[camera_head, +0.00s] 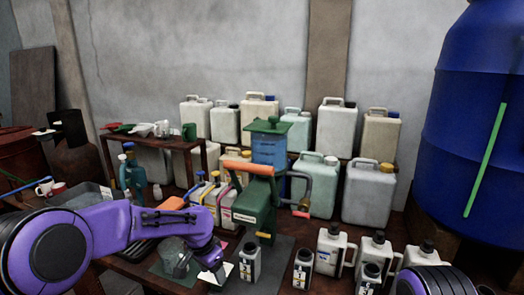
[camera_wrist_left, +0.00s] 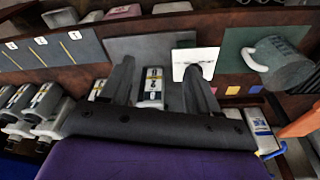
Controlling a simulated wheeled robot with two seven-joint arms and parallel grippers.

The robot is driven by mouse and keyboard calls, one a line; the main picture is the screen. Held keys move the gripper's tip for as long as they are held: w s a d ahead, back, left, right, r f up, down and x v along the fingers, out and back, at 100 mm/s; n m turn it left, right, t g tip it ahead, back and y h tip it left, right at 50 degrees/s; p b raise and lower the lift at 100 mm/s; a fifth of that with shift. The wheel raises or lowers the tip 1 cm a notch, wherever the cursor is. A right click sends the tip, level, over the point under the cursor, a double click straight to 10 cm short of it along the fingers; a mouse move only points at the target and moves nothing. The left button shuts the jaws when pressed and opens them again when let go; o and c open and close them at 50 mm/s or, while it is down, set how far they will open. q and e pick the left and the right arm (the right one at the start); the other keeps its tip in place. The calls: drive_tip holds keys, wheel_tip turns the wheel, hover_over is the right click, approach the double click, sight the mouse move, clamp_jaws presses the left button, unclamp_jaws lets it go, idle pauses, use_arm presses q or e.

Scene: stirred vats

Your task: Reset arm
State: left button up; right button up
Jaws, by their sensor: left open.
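My left gripper (camera_head: 198,268) hangs over the front of the table with its fingers pointing down. In the left wrist view the two dark fingers (camera_wrist_left: 158,82) stand apart. A small labelled bottle (camera_wrist_left: 152,86) shows in the gap between them, and nothing is gripped. A white card (camera_head: 212,274) with a dark line lies close by the fingers. A grey-green mug (camera_head: 172,250) stands on a green mat beside the gripper. A part of my right arm shows at the lower right, but its gripper is out of view.
A green press-like device (camera_head: 256,205) with a blue clear vessel (camera_head: 268,150) stands mid-table. Labelled bottles (camera_head: 330,245) crowd the front right. Pale jerrycans (camera_head: 369,190) line the back. A large blue tank (camera_head: 470,120) stands at the right. A small shelf (camera_head: 155,140) is at the left.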

use_arm(q)
drive_tip(key=s+f+n+t+h, duration=0.1)
drive_tip(key=s+f+n+t, duration=0.25)
drive_tip(key=f+n, duration=0.5)
drive_tip(key=s+a+f+n+t+y+b, duration=0.1)
drive_tip(key=s+a+f+n+t+y, duration=0.15)
drive_tip(key=s+a+f, duration=0.55)
drive_tip(key=s+a+f+n+g+y, duration=0.1)
drive_tip(key=s+a+f, duration=0.3)
drive_tip(key=s, duration=1)
drive_tip(key=s+a+f+n+g+y+b, duration=0.1)
drive_tip(key=s+a+f+n+g+y, duration=0.1)
drive_tip(key=s, duration=1.3)
wheel_tip(320, 180, down, 2)
drive_tip(key=shift+a+f+g, duration=0.15)
drive_tip(key=shift+a+g, duration=0.65)
drive_tip(key=shift+a, duration=0.25)
drive_tip(key=shift+w, duration=0.1)
